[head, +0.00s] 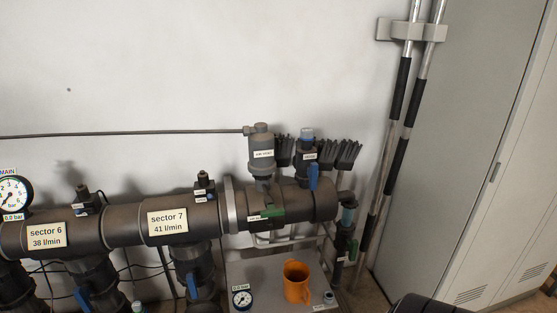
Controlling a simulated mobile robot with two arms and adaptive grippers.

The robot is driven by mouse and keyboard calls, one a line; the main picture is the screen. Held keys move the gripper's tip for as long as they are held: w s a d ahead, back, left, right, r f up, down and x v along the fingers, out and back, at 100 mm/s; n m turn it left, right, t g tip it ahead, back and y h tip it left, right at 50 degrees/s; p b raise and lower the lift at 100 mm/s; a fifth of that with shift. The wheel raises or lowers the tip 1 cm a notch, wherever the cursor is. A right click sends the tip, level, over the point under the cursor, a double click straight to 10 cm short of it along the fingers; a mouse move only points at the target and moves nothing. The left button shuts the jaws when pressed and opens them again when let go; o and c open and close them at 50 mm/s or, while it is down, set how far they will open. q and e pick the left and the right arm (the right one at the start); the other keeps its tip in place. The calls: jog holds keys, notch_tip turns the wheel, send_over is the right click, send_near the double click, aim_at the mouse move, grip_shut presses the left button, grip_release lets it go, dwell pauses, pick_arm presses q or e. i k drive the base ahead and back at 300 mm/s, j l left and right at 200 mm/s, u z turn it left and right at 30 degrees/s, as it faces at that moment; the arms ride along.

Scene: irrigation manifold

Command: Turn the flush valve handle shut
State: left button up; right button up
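No label I can read says flush. Another green handle (272,211) sits on the main pipe, also with an unreadable tag. A blue handle (314,177) hangs downward on the upright valve (304,160) above the pipe end. I cannot tell for sure which one is the flush valve. Neither of my grippers shows in the head view.
An orange mug (297,282) and a small gauge (242,299) are on the grey surface (265,264) below the pipe. Brush poles (393,130) lean by the grey cabinet (470,150) at right. A dark rounded shape fills part of the bottom right edge.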

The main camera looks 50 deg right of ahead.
aim_at(352, 246)
jog(key=z, duration=2.2)
jog(key=i+l+u, duration=0.15)
jog(key=l, duration=0.2)
jog(key=i+l+u, duration=0.15)
jog(key=i+l, duration=0.15)
jog(key=i+l+u, duration=0.15)
jog(key=l, duration=0.3)
